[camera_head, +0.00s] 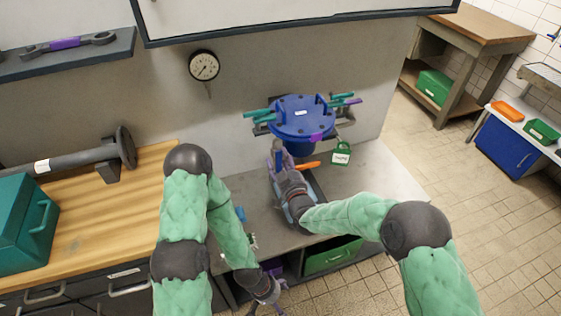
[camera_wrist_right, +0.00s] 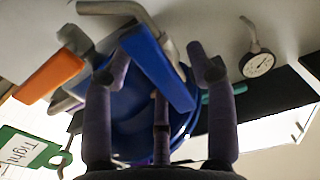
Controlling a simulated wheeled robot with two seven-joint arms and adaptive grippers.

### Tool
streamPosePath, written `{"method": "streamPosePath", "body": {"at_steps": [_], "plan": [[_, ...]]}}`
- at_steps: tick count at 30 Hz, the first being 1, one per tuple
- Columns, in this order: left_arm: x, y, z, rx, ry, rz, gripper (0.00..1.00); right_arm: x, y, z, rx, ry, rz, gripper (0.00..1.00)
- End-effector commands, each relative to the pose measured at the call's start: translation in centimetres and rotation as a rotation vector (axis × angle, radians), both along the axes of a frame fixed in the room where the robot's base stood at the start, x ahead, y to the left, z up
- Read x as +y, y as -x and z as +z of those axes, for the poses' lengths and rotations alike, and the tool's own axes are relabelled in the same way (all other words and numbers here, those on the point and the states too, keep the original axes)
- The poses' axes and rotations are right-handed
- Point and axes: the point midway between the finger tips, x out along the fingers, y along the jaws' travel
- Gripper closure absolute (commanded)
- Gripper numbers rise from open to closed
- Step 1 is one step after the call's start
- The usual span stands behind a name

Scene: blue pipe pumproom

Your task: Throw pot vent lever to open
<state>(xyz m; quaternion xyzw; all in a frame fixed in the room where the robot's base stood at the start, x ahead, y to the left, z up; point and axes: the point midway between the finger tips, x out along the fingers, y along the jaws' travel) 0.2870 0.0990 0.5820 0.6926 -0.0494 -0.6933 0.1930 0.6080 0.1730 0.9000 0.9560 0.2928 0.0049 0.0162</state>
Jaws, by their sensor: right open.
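The blue pot (camera_head: 300,118) has a bolted round lid and stands against the wall. An orange-handled lever (camera_head: 307,166) sticks out at its lower front; its orange grip also shows in the right wrist view (camera_wrist_right: 48,76). A blue-handled lever (camera_wrist_right: 157,68) lies between the spread fingers of my right gripper (camera_wrist_right: 163,64), with no clear grip on it. I cannot tell which lever is the vent lever. In the head view my right gripper (camera_head: 278,160) is just in front of the pot and hides part of the fittings. My left gripper (camera_head: 270,288) hangs low at the bench front, away from the pot.
A green tag (camera_head: 340,153) hangs right of the pot and reads "Tight" in the wrist view. Teal and purple clamp handles (camera_head: 345,99) ring the lid. A gauge (camera_head: 204,65) is on the wall. A wooden worktop (camera_head: 100,205) with a flanged pipe (camera_head: 80,158) lies left.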

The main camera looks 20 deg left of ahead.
Motion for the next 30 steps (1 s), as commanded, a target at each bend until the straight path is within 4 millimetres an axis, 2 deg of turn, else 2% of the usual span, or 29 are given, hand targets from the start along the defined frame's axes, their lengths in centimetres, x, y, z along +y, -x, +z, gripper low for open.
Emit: {"method": "streamPosePath", "body": {"at_steps": [5, 21, 30], "plan": [[0.0, 0.0, 0.0, 0.0, 0.0, 0.0, 0.13, -0.8, 1.1, 0.0, 0.0, 0.0, 0.0, 0.43], [0.0, 0.0, 0.0, 0.0, 0.0, 0.0, 0.13, -5.8, 8.6, 0.0, 0.001, 0.001, 0.0, 0.43], [0.0, 0.0, 0.0, 0.0, 0.0, 0.0, 0.13, -6.7, 9.9, 0.0, -0.001, 0.001, 0.0, 0.43]]}}
